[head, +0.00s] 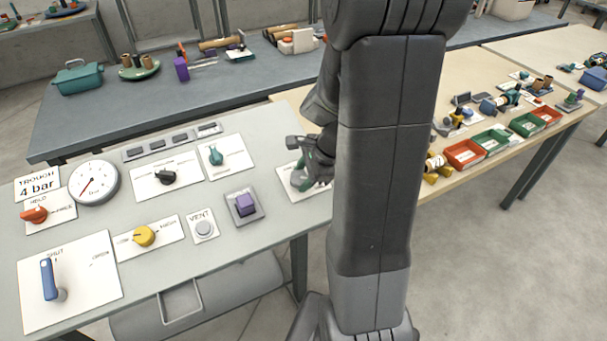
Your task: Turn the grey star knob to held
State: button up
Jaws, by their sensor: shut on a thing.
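My gripper (314,168) is at the right end of the grey panel table, low over a pale label plate (294,194). It is shut on the knob on that plate, which I take to be the grey star knob. The fingers and my arm hide most of the knob and much of the plate. The knob's setting and the plate's lettering cannot be read.
Left of my gripper are a purple button (245,205), a teal knob (216,156), a dark knob (167,177), a yellow knob (144,236) and a gauge (94,183). A blue lever (48,279) stands at front left. Red and green bins (464,154) sit on the wooden table.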

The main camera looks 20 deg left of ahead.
jog(key=o, duration=1)
jog(key=shift+c, duration=0.2)
jog(key=shift+r, duration=0.1)
jog(key=v, duration=1.3)
jog(key=shift+d+r, duration=0.2)
jog(key=shift+r, duration=0.05)
jog(key=x, duration=1.4)
jog(key=shift+r, duration=0.1)
